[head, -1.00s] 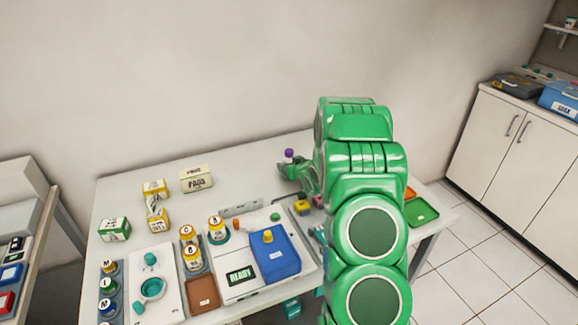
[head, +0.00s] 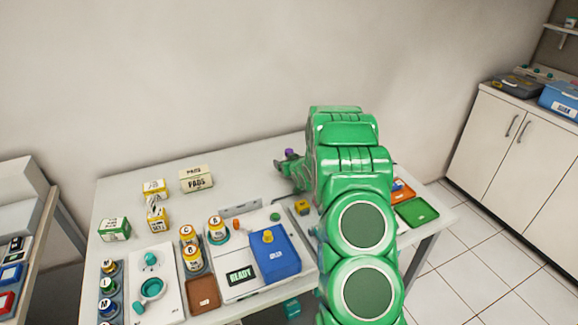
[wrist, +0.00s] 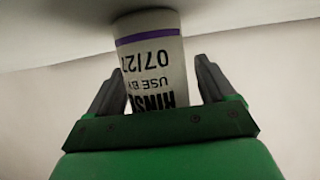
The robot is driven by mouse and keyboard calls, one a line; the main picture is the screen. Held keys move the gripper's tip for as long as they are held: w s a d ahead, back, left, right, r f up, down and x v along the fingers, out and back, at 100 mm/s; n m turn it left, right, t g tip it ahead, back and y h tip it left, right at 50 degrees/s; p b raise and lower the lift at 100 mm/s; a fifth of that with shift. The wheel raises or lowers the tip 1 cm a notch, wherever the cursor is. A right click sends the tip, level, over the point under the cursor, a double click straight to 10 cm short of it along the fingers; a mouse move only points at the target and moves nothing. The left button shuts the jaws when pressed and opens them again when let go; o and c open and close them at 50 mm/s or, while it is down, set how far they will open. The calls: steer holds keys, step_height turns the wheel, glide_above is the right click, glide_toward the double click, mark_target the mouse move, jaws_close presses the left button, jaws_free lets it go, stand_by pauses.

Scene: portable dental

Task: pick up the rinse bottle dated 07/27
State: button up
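The rinse bottle (wrist: 155,65) is white with a purple band, and its label reads "RINSE USE BY 07/27", upside down in the wrist view. In the head view only its purple cap (head: 289,153) shows, at the back of the table; my gripper (head: 284,166) hides the body. In the wrist view the bottle stands between the two fingers of my gripper (wrist: 158,82). A gap shows on the right finger's side; the left finger is very close to the bottle, and I cannot tell if it touches.
The wall stands close behind the table. My arm covers the table's right part.

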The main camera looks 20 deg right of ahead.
steer(key=c, duration=1.1)
steer(key=shift+o, duration=0.2)
steer(key=shift+r, duration=0.65)
step_height(320, 180, up, 2)
steer(key=shift+s+r, duration=0.1)
steer(key=shift+r, duration=0.15)
steer(key=s+a+r, duration=0.3)
steer(key=s+r, duration=0.6)
steer(key=s, duration=0.4)
steer(key=shift+s+a, duration=0.15)
steer(key=shift+a, duration=0.25)
